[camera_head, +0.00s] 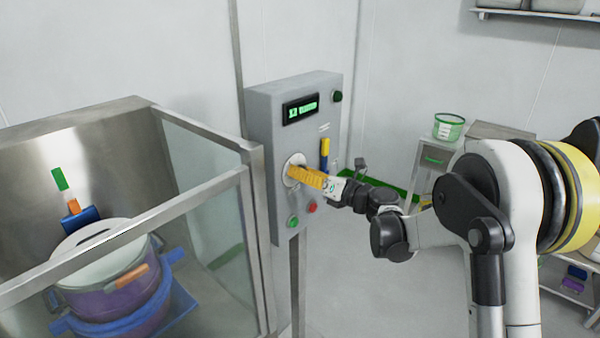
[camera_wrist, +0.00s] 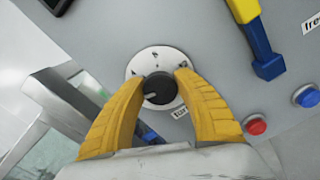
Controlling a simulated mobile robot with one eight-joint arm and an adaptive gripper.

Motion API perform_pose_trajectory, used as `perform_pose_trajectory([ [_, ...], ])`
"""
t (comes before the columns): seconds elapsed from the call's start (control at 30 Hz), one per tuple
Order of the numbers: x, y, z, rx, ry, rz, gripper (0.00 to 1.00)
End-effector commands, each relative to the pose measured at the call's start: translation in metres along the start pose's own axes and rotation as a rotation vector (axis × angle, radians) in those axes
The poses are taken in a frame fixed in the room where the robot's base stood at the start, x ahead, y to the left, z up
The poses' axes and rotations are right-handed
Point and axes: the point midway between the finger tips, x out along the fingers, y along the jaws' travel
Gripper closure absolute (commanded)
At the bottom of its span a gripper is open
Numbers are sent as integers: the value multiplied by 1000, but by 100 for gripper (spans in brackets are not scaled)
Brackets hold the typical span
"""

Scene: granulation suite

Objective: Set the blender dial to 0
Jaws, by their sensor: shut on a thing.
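The blender dial (camera_wrist: 160,88) is a black round knob on a pale disc with dark marks, set in the grey control panel (camera_wrist: 205,50). My gripper (camera_wrist: 161,84) has yellow ribbed fingers, one on each side of the knob, and is shut on it. In the head view my gripper (camera_head: 303,177) reaches the panel from the right, and its fingers hide the knob; part of the pale disc (camera_head: 290,168) shows behind them. The knob's pointer and the marks are too small to read. The control panel (camera_head: 268,190) also carries a lit green display (camera_head: 301,109) at its top.
A yellow and blue lever (camera_head: 325,153) is right of the dial. Green (camera_head: 292,221) and red (camera_head: 312,207) buttons are below it. A glass-walled metal enclosure (camera_head: 205,185) with a lidded purple drum (camera_head: 110,290) stands at left. A green-banded bucket (camera_head: 448,127) is on a cart behind.

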Motion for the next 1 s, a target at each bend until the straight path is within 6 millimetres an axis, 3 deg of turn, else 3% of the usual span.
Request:
perform_pose_trajectory([
  [0.5,0,1,0,-309,-1,0,94],
  [1.0,0,1,0,-356,-1,0,94],
])
